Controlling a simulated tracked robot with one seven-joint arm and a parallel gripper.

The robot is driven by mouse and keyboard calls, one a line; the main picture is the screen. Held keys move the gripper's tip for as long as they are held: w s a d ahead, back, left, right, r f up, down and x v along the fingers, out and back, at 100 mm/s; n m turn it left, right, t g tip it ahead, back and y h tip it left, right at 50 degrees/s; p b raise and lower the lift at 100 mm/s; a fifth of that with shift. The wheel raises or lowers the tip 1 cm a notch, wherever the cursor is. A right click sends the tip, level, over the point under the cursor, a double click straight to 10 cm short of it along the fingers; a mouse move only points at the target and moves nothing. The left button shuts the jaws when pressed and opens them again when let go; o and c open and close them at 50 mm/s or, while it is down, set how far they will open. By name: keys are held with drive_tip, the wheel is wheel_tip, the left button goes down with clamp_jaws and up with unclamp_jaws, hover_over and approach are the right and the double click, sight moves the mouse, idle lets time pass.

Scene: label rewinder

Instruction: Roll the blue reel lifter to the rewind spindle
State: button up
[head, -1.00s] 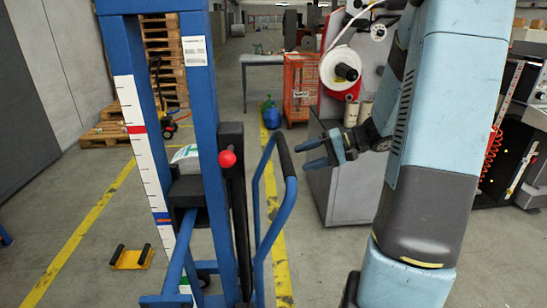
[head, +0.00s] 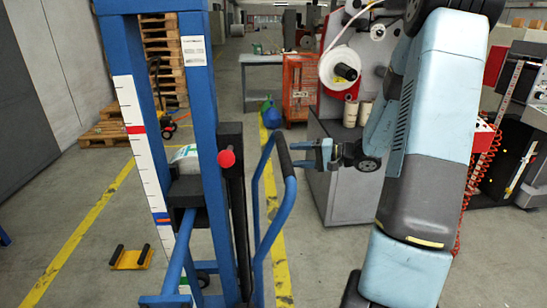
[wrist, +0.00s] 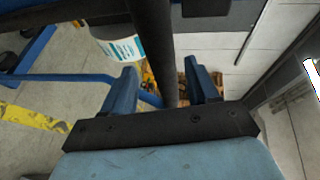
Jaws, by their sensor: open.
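The blue reel lifter (head: 208,110) stands upright at the left front of the head view, with a white reel (head: 185,155) on it. Its looped push handle (head: 256,215) has a black grip (head: 284,155), which also shows as a dark bar in the wrist view (wrist: 152,35). My gripper (head: 293,155) is open at this grip. In the wrist view the bar runs between my two blue fingers (wrist: 162,78); contact cannot be told. The rewinder (head: 345,190) stands beyond on the right. A dark hub, apparently the spindle (head: 346,72), carries a white roll.
An orange cage (head: 299,85) and a blue-green object (head: 270,113) stand behind, near a yellow floor line (head: 280,262). A yellow floor block (head: 131,258) lies left of the lifter. Pallets (head: 160,55) stand at the back left. Bare floor lies between lifter and rewinder.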

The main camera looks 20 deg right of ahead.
drive_tip(key=x, duration=0.7)
drive_tip(key=shift+a, duration=0.1)
drive_tip(key=shift+c, duration=0.4)
